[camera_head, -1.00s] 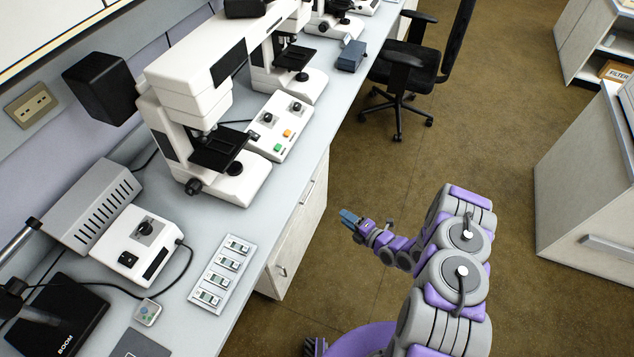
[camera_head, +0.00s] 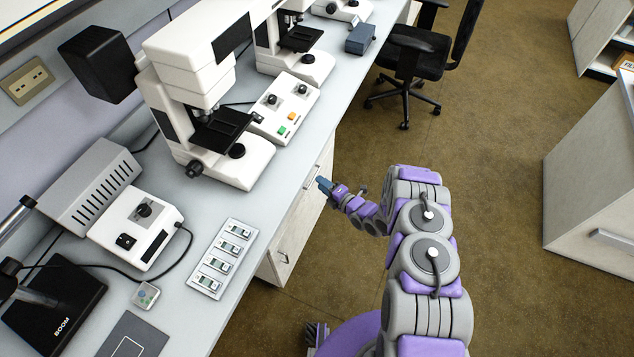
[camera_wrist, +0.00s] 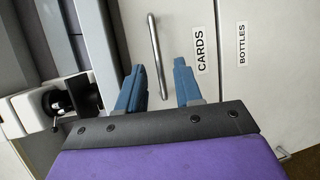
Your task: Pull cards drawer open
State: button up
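The cards drawer (camera_wrist: 177,24) is a pale front with a "CARDS" label and a metal bar handle (camera_wrist: 156,45) in the wrist view. The drawer looks shut. My gripper (camera_wrist: 160,75) has two blue fingers spread apart, one on each side of the lower handle in the picture. Whether the fingers touch the handle cannot be told. In the head view my gripper (camera_head: 322,183) is beside the bench's drawer fronts (camera_head: 296,222), just below the bench top edge.
A front labelled "BOTTLES" (camera_wrist: 262,50) adjoins the cards drawer. The bench top (camera_head: 225,195) carries a white microscope (camera_head: 205,105), a control box (camera_head: 285,107) and a slide tray (camera_head: 222,258). A black chair (camera_head: 410,60) stands beyond; open floor (camera_head: 480,150) lies to the right.

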jog(key=shift+b+x, duration=0.3)
jog(key=shift+x, duration=1.55)
jog(key=shift+c, duration=0.3)
grip_shut()
jog(key=shift+s+d+f, duration=0.1)
